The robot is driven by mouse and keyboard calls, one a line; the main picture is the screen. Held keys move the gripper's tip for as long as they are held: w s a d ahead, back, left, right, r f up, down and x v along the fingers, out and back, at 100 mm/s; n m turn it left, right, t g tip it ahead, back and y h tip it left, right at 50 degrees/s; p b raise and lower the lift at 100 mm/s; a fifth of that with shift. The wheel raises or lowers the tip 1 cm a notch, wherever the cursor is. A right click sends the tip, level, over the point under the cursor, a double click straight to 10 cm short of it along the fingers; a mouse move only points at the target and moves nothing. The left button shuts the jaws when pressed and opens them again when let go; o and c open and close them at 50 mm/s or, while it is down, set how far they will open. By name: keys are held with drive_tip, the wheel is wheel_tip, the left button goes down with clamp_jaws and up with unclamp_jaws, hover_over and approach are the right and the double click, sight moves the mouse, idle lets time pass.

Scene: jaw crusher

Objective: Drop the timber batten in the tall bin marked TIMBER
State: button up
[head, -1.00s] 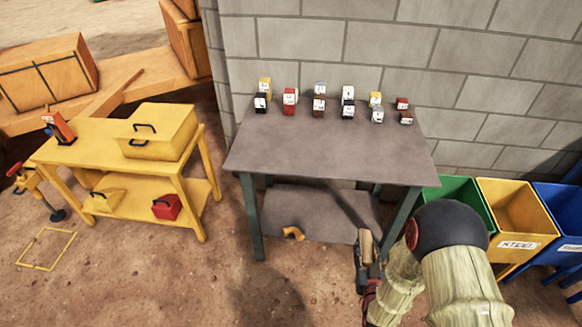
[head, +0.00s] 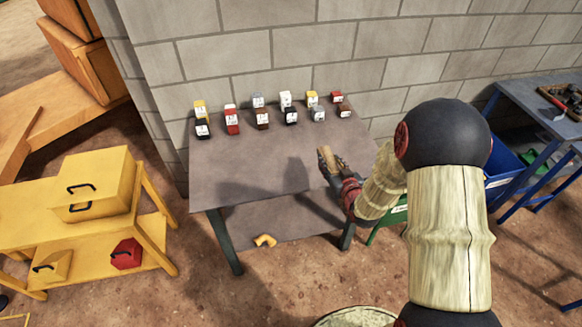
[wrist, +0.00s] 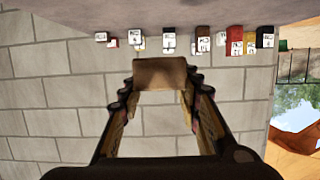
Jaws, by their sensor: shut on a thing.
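The timber batten (head: 326,158) is a short brown wooden piece at my fingertips, above the right end of the grey table (head: 245,170). It also shows in the wrist view as a brown block (wrist: 160,73) between both fingertips. My gripper (head: 331,172) is shut on it and apart from the wall. A green bin (head: 391,222) stands right of the table, mostly hidden by my arm. A blue bin (head: 503,168) stands farther right, partly hidden. I cannot read a TIMBER mark on either label.
Several small labelled blocks (head: 262,117) stand along the table's back. A block wall (head: 370,45) rises behind. A yellow bench (head: 150,215) is at left. A blue table with tools (head: 545,100) is at right. A yellow piece (head: 264,240) lies on the grey table's lower shelf.

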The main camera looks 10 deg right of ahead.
drive_tip(key=w+a+f+b, duration=0.1)
drive_tip(key=w+a+f, duration=0.3)
drive_tip(key=w+a, duration=0.25)
drive_tip(key=b, duration=0.1)
hover_over(294, 179)
wheel_tip(294, 179, down, 5)
drive_tip(key=shift+s+d+f, duration=0.1)
drive_tip(key=shift+f, duration=0.05)
drive_tip(key=shift+a+f+b, duration=0.2)
drive_tip(key=shift+f+b, duration=0.3)
drive_tip(key=shift+f, duration=1.3)
drive_tip(key=shift+f, duration=0.1)
drive_tip(key=shift+f, duration=0.1)
drive_tip(key=o, duration=1.2)
